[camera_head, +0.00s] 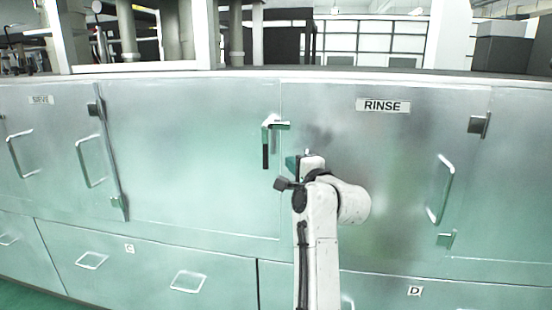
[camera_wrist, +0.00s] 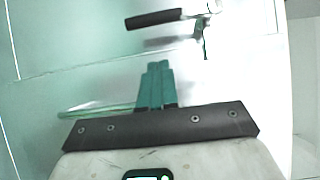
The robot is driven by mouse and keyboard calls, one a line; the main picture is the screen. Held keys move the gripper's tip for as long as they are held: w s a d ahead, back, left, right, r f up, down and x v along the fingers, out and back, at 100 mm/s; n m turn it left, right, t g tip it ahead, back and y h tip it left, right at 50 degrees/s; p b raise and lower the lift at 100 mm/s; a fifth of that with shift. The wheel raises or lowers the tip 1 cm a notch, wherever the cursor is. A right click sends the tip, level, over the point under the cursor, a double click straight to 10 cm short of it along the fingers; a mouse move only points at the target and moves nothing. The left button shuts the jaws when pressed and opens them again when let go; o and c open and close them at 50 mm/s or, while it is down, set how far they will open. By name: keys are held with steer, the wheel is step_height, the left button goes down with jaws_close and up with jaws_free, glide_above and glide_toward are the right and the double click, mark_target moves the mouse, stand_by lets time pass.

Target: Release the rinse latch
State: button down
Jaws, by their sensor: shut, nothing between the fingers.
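The rinse latch (camera_head: 266,147) sits at the left edge of the metal door labelled RINSE (camera_head: 383,105). Its black grip hangs straight down, and a short metal arm at its top points right across the door seam. In the wrist view the black grip (camera_wrist: 155,19) points left from its pivot, near the top edge. My gripper (camera_head: 291,162) is just right of and below the latch, in front of the door. In the wrist view its teal fingers (camera_wrist: 160,68) are together and empty, with a visible gap between their tips and the latch.
The rinse door has a bar handle (camera_head: 441,190) and hinges (camera_head: 479,124) at its right side. A SIEVE door (camera_head: 40,100) is at the left. Drawers C (camera_head: 129,248) and D (camera_head: 415,291) lie below. Green floor shows at the bottom left.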

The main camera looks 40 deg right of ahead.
mark_target(264, 160)
steer(key=shift+w+a+p, duration=0.15)
steer(key=shift+w+a, duration=0.05)
steer(key=shift+w, duration=0.65)
steer(key=shift+w+a+p, duration=0.1)
steer(key=shift+w+a, duration=0.15)
steer(key=shift+w, duration=0.65)
steer(key=shift+w+a+p, duration=0.15)
steer(key=shift+w+a, duration=0.05)
steer(key=shift+w, duration=0.65)
steer(key=shift+f, duration=0.1)
steer(key=w+m+b, duration=0.1)
steer(key=b, duration=0.1)
steer(key=w+a+f+m+t+b, duration=0.1)
steer(key=b, duration=0.1)
steer(key=shift+a+m+h, duration=0.25)
steer(key=shift+m+h, duration=0.15)
steer(key=w+a+r+m+g+h+b, duration=0.1)
steer(key=w+a+r+m+h+b, duration=0.1)
steer(key=m+h+b, duration=0.4)
steer(key=w+a+r+m+g+h+b, duration=0.2)
steer(key=m+h+b, duration=0.5)
steer(key=m, duration=1)
steer(key=shift+w+a+r+g+h+b, duration=0.3)
steer(key=shift+w+a+r+b, duration=0.45)
steer(key=shift+w+b, duration=0.55)
steer(key=shift+w+d+r, duration=0.1)
steer(key=shift+r, duration=0.1)
